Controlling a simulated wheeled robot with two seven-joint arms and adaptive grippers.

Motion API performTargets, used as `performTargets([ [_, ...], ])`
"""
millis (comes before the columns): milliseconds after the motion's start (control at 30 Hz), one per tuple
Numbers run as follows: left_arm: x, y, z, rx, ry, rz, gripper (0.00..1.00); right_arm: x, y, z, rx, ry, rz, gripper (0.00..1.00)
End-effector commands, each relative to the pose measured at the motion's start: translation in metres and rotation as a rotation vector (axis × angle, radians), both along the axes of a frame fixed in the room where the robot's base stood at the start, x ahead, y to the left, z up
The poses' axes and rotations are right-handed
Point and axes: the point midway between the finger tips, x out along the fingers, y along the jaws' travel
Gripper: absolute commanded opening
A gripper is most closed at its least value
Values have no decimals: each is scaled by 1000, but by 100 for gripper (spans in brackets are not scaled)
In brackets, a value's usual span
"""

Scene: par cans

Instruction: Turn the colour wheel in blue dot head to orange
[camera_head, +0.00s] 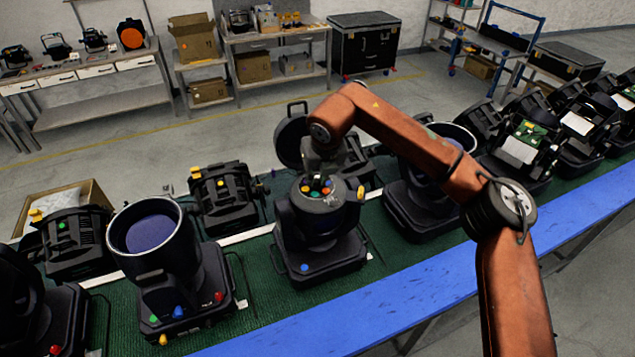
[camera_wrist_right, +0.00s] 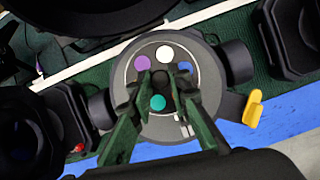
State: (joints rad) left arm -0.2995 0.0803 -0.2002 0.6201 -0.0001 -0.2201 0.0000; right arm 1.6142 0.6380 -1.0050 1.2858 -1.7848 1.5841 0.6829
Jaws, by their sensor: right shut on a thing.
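The blue dot head (camera_head: 318,245) stands upright on the green belt, with a blue dot (camera_head: 304,267) on its base. Its round black cover (camera_head: 290,138) stands open behind. The colour wheel (camera_head: 318,193) faces up in its top, with several coloured discs. In the right wrist view the wheel (camera_wrist_right: 135,82) shows a purple disc (camera_wrist_right: 142,62), a white disc (camera_wrist_right: 165,53), a blue one and a teal one (camera_wrist_right: 157,102); my fingers hide others. I see no orange there. My right gripper (camera_wrist_right: 163,84) is shut on the wheel's hub from above. My left gripper is not in view.
A wide head (camera_head: 150,228) with several coloured dots stands left on the belt; another (camera_head: 440,150) stands right, partly behind my right arm. A smaller black head (camera_head: 222,192) sits behind left. A yellow tab (camera_wrist_right: 252,108) sticks out beside the wheel. The blue front rail (camera_head: 400,310) is clear.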

Motion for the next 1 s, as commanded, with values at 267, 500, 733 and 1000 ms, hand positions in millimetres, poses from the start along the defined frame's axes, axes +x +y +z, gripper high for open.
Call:
performTargets([
  [267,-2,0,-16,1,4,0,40,0,2,0,0,-3,-246,0],
  [500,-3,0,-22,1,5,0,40,0,3,1,1,-3,-408,0],
  [733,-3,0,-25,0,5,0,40,1,3,1,1,-3,-500,0],
  [1000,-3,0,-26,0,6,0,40,1,3,2,2,-3,-536,0],
])
